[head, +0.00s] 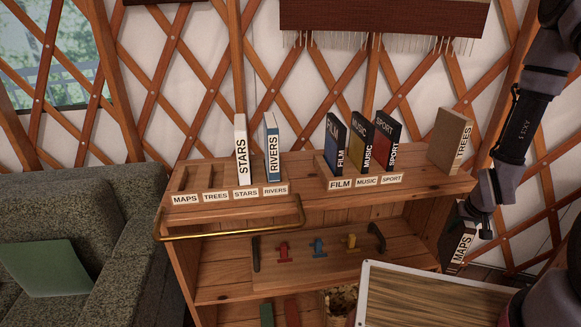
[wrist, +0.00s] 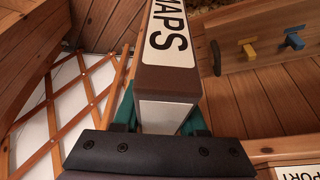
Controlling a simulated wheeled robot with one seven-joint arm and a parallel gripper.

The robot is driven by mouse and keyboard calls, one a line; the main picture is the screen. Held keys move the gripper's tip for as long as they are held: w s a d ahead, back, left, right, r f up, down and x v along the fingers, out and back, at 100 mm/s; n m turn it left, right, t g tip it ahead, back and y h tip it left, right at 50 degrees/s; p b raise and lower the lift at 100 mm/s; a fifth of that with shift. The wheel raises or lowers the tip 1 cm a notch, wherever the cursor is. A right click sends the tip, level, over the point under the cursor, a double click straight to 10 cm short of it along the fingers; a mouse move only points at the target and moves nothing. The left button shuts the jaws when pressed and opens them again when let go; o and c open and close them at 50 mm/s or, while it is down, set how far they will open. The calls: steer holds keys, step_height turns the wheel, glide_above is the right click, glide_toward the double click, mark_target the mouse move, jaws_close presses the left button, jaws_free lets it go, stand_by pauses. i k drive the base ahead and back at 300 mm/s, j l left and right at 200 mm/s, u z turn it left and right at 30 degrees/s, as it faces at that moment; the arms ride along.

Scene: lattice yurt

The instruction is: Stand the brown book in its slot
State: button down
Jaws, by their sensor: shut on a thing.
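The brown book (head: 461,246), labelled MAPS on its spine, is in my gripper (wrist: 162,120), off the right end of the shelf unit and below its top. In the wrist view the book (wrist: 171,75) is between the teal finger pads, its label running away from the fingers. Its far end is out of that view. The left rack (head: 233,193) on the shelf top has slots labelled MAPS, TREES, STARS and RIVERS. The MAPS slot (head: 180,183) at its left end is empty, and so is the TREES slot beside it.
STARS (head: 241,150) and RIVERS (head: 272,148) stand in the left rack. FILM (head: 335,145), MUSIC (head: 361,143) and SPORT (head: 386,141) fill the right rack. The tan TREES book (head: 449,141) stands at the top's right end. A brass rail (head: 235,233) runs along the front left.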

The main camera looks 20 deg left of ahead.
mark_target(191, 186)
steer(key=k+j, duration=0.1)
steer(key=j, duration=0.25)
steer(key=k+j+z, duration=0.1)
steer(key=j, duration=0.2)
steer(key=k+j, duration=0.15)
steer(key=j, duration=0.2)
steer(key=k+j+u, duration=0.4)
steer(key=j, duration=0.25)
steer(key=k+j+u, duration=0.2)
steer(key=j, duration=0.15)
steer(key=j+u, duration=0.2)
steer(key=j, duration=0.2)
steer(key=j+u, duration=0.2)
steer(key=k+l, duration=0.05)
